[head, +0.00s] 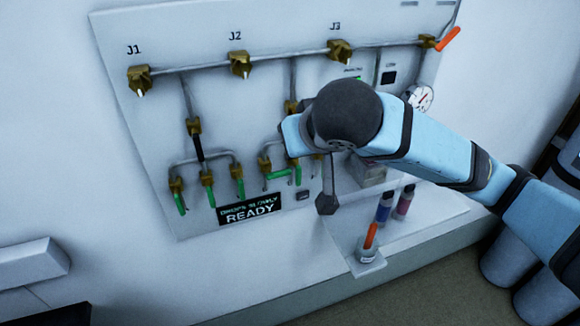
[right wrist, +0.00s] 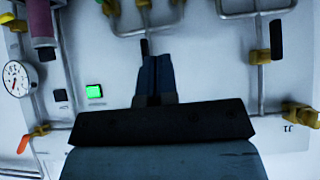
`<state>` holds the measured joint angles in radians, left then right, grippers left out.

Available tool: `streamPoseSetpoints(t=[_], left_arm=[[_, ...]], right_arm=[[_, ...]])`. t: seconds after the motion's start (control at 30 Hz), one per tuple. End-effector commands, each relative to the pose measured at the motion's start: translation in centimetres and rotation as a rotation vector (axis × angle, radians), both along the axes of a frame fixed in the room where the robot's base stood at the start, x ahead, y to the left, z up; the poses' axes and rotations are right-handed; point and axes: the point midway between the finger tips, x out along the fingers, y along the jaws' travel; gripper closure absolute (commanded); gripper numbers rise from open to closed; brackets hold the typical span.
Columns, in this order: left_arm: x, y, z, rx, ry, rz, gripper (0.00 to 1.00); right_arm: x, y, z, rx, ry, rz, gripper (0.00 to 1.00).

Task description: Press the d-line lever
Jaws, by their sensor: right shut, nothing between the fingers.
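No d-line label is readable, so I cannot tell which lever it names. On the wall panel, several green levers hang from brass valves, including one at the lower left (head: 180,203) and a sideways one at mid-panel (head: 277,174). A black lever (head: 198,148) hangs upright below J1's line; it also shows in the right wrist view (right wrist: 276,38). Another black lever tip (right wrist: 145,47) shows just beyond my right gripper (right wrist: 155,65), which is shut and empty. Contact cannot be told. In the head view my arm hides the fingertips and the panel behind. My left gripper is not in view.
Brass valves J1 (head: 139,79), J2 (head: 239,64) and J3 (head: 339,51) line the upper pipe. A READY sign (head: 250,208) is low on the panel. A gauge (head: 419,97) is at right. Coloured vials (head: 384,207) stand on a shelf (head: 440,212) below my arm.

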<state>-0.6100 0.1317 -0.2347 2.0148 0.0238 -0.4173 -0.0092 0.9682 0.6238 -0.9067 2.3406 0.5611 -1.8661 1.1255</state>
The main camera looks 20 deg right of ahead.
Motion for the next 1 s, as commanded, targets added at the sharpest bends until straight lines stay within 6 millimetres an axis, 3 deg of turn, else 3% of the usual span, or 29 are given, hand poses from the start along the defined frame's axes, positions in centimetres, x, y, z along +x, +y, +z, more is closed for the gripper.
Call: streamPoseSetpoints(t=[0.33, 0.77, 1.0], left_arm=[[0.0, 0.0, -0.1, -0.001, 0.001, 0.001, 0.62], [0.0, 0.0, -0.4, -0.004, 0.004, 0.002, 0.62], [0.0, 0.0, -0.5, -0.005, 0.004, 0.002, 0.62]], right_arm=[[1.1, 0.0, -1.2, -0.001, 0.003, -0.001, 1.0], [7.4, 0.2, -7.4, -0.001, 0.002, -0.001, 1.0], [7.1, 0.3, -10.5, -0.001, 0.001, 0.002, 1.0]])
